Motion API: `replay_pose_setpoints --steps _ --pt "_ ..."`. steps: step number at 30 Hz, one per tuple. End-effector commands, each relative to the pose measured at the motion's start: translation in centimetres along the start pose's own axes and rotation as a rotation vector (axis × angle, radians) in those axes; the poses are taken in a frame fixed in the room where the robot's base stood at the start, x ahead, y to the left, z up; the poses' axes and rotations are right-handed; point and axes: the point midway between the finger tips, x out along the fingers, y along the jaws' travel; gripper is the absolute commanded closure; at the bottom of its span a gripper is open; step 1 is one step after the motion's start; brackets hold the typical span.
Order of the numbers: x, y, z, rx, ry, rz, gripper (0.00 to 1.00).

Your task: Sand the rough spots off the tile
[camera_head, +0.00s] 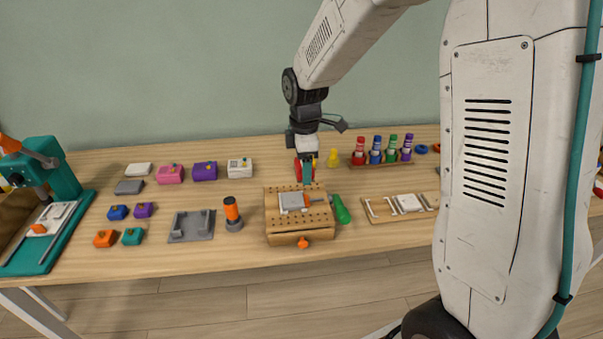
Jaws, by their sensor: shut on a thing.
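The tile (291,202) is a small pale grey square lying on top of a wooden block (284,226) with rows of holes. Any rough spots on it are too small to make out. An orange piece (309,201) sits at the tile's right edge. My gripper (306,171) points down just behind and above the wooden block. It is shut on a teal piece (307,178), whose lower end shows above the block's back part. Whether it touches anything there cannot be told. Red shows beside the teal piece.
A green-handled tool (341,209) lies right of the block. A wooden board (377,212) with white pieces lies right. Behind are a yellow piece (334,158) and a rack (366,164) of coloured bottles.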

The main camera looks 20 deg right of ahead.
Motion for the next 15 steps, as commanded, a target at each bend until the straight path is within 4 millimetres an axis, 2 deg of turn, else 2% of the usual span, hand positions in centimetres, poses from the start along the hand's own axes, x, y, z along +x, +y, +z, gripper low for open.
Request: replay_pose_setpoints --steps 10,15 --pt "0.6 0.0 -0.1 -0.003 0.000 0.000 0.61" --pt "1.7 0.0 0.0 -0.001 0.000 -0.002 0.61"
